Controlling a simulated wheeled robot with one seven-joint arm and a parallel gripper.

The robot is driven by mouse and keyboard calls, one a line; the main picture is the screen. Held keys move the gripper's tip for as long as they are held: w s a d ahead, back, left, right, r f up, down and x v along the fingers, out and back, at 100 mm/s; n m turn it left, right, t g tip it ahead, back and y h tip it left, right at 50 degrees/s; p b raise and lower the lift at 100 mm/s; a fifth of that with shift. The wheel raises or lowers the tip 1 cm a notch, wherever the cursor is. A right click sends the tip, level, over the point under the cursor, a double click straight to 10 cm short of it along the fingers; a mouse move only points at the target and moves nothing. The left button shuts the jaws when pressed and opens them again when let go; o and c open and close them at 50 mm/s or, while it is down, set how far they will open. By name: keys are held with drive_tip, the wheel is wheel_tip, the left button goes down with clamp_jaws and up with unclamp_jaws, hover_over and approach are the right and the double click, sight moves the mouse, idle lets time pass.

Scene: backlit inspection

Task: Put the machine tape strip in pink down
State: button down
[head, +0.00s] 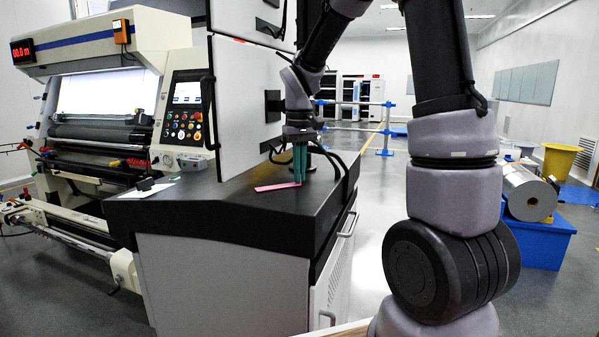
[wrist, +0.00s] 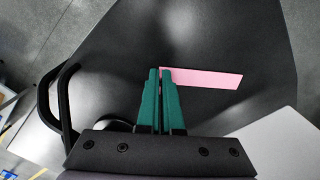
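The pink machine tape strip (head: 277,187) is flat and narrow, at the dark top of the machine cabinet. In the wrist view the strip (wrist: 205,77) reaches out to the right from the fingertips. My gripper (head: 300,180) points straight down with green fingers. In the wrist view my gripper (wrist: 159,72) has its fingers close together, with the near end of the strip between their tips. The strip is at or just above the surface; I cannot tell whether it touches. The gripped end is partly hidden by the fingers.
The dark cabinet top (head: 215,207) is largely bare around the strip. A white card with a small black object (head: 147,186) lies at its left. Black cables (head: 335,160) loop beside my gripper. A control panel (head: 187,110) stands behind the left part.

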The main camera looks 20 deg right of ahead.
drive_tip(key=shift+f, duration=0.1)
drive_tip(key=c, duration=1.1)
unclamp_jaws()
